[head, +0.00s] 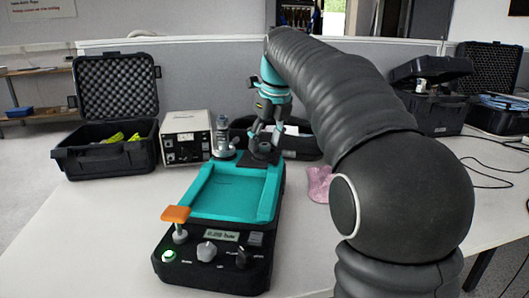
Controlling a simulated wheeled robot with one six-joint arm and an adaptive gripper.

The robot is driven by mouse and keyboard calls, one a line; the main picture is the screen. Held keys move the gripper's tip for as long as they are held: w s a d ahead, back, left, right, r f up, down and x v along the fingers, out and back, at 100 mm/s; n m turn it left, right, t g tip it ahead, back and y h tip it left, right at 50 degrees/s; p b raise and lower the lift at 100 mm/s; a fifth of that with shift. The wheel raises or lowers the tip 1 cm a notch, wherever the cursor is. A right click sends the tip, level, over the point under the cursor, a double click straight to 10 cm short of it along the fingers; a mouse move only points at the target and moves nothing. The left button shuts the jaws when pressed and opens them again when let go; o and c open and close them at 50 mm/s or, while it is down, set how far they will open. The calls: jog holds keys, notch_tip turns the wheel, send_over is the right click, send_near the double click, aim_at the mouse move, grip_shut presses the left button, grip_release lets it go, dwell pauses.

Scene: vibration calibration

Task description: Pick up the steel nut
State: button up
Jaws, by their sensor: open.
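My gripper (265,136) hangs fingers-down at the far end of the vibration unit, above a dark square block (262,158). Its fingers are apart. I cannot make out a steel nut for certain; the area between and below the fingertips is small and partly hidden by the gripper. A silvery metal fitting (224,147) stands upright just left of the gripper, at the far left corner of the unit. The vibration unit (212,264) has a teal tray (274,195) on top and a black front panel with a display, knobs and a lit green button.
An orange-topped post (176,214) stands at the tray's front left. A grey instrument box (187,138) and an open black case (108,160) are at left. A dark bin (300,148) is behind the gripper. The table's left front is clear.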

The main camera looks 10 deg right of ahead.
jog(key=shift+f, duration=0.25)
grip_shut()
dwell(0.4)
